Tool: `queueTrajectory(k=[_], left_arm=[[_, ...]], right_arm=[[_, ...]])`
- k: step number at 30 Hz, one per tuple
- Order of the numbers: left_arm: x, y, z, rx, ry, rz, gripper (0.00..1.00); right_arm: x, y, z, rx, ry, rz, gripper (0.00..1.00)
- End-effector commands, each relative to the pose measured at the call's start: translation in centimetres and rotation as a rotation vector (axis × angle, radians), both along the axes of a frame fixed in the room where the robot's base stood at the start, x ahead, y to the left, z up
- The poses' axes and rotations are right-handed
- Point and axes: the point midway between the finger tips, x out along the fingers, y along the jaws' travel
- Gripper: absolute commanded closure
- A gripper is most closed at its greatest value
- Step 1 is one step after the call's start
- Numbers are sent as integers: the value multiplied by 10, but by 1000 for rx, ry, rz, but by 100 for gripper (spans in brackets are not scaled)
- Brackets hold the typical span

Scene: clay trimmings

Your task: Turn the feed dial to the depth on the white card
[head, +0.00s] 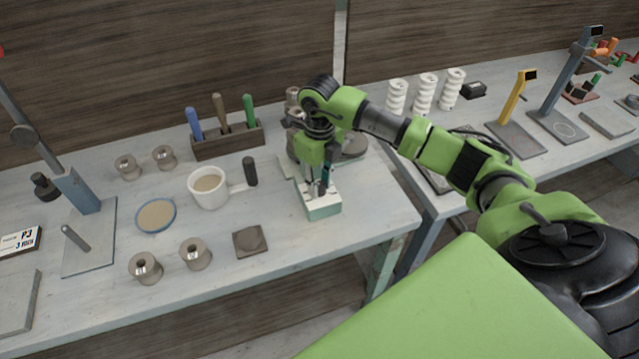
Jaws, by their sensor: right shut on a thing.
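A white card (20,241) with dark print stands at the far left edge of the bench; a large "P3" or "PJ" and a smaller line starting with "3" show, the rest too small to read. A low teal and white machine (324,211) sits near the bench's right end. My right gripper (320,188) points down onto its top, shut on what seems to be the feed dial. The fingers hide the dial, so its setting cannot be read. My left gripper is out of view.
Left of the machine are a white mug (207,195) with a side handle, a blue-rimmed dish (156,216), several grey spools (195,254) and a square block (250,241). A wooden tool rack (228,141) stands behind. A second bench (470,165) adjoins at right.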

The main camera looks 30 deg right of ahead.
Motion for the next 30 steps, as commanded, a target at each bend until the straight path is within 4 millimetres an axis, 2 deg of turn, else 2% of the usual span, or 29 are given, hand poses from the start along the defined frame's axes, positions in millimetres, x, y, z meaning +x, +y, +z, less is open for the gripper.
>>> queueTrajectory(k=[18,30], left_arm=[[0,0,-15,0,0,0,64],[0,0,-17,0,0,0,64]], right_arm=[[1,-1,0,-1,-2,-487,98],[1,-1,1,0,-3,-637,98]])
